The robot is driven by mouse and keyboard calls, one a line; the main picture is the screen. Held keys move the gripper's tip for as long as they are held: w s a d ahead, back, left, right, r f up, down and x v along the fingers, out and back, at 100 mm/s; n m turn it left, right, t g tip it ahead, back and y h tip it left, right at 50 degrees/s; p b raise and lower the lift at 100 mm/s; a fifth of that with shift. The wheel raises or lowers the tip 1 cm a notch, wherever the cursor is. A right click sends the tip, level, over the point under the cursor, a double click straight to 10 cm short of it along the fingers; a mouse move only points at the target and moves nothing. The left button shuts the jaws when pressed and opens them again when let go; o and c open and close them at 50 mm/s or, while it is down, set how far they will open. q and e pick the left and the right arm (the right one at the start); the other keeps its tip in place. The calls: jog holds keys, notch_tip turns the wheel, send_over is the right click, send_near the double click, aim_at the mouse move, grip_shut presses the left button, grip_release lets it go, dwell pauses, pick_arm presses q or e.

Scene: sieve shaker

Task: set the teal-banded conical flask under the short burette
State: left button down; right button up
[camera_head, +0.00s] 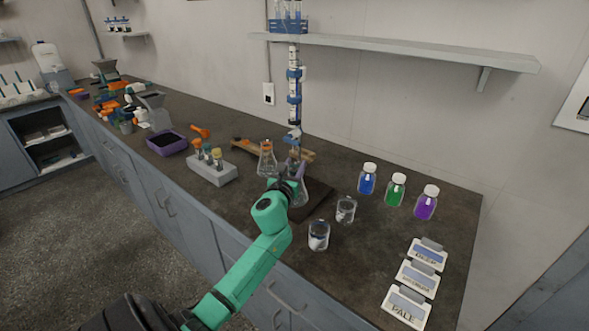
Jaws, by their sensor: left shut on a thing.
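My left gripper (285,184) is shut on a clear conical flask (300,193), whose band is mostly hidden by the gripper. The flask is at the foot of a burette (294,88) held upright by blue clamps. I cannot tell whether the flask touches the dark base plate (319,204) or is centred under the burette tip. A second conical flask (267,160) with an orange band stands just behind and left of it. Only one burette shows clearly, so I cannot judge whether it is the short one. My right gripper is out of view.
Two glass beakers (345,210) (319,236) stand right of the flask. Blue, green and purple bottles (397,190) stand farther right, with several label cards (416,281) in front. A grey block with vials (213,171) is at left. A wall shelf (400,50) runs above.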

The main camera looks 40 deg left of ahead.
pick_arm(q)
jog(key=shift+f, duration=0.1)
jog(key=shift+f, duration=0.15)
jog(key=shift+c, duration=1.8)
grip_release()
jog(key=shift+s+r, duration=0.15)
jog(key=shift+r, duration=0.05)
jog(key=v, duration=1.1)
jog(key=shift+s+b, duration=0.35)
jog(key=shift+s, duration=0.05)
jog(key=shift+d+f, duration=0.1)
jog(key=shift+d, duration=0.05)
